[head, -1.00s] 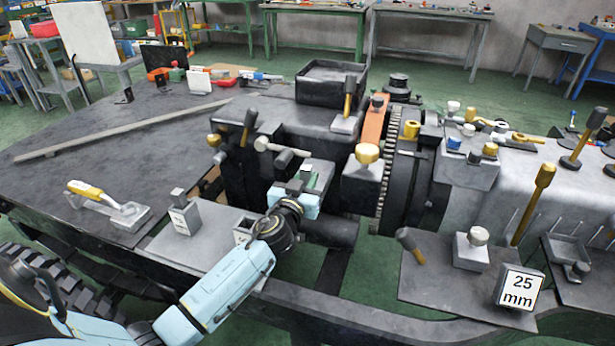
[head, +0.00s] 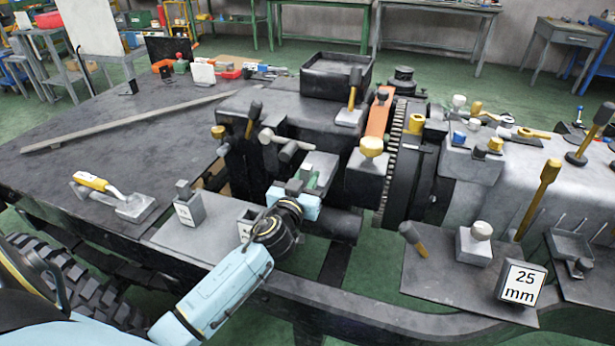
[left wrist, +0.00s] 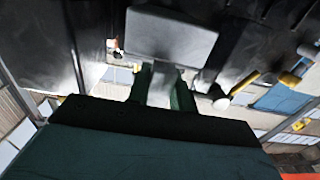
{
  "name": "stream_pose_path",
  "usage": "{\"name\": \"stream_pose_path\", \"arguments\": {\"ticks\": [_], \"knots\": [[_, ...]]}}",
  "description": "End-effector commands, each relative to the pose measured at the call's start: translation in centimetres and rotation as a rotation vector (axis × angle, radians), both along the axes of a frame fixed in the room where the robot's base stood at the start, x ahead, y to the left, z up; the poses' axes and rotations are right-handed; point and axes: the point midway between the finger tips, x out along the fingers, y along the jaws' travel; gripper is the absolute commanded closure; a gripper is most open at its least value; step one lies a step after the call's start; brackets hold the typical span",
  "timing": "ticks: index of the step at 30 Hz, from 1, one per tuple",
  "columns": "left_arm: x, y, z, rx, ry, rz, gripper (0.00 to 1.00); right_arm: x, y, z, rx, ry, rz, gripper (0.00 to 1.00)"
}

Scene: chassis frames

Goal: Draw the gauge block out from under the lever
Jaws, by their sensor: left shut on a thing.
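My left gripper (head: 309,180) reaches in from the lower left, at the front of the dark machine housing. Its green fingers are shut on the narrow grey neck (left wrist: 161,90) of a grey block, which I take to be the gauge block; its broad grey face (left wrist: 172,36) shows beyond the fingertips in the left wrist view. In the head view a grey block (head: 322,161) shows just behind the fingers. A pale lever with a rounded end (head: 267,136) lies just above and left of it. Whether lever and block touch, I cannot tell. My right gripper is out of view.
A yellow-handled tool (head: 100,187) lies farther left. A large gear (head: 393,160) stands to the right. A "25 mm" sign (head: 521,284) stands front right.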

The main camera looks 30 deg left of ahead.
Motion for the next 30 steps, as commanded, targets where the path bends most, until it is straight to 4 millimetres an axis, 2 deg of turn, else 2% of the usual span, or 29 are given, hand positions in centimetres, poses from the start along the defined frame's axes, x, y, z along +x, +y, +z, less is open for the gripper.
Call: {"name": "stream_pose_path", "arguments": {"ticks": [10, 30], "knots": [[0.0, 0.0, 0.2, 0.000, 0.001, 0.000, 0.97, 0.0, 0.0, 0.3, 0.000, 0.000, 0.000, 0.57], [0.0, 0.0, 4.4, -0.001, -0.001, 0.000, 0.97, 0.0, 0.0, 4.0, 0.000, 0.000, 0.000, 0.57]]}}
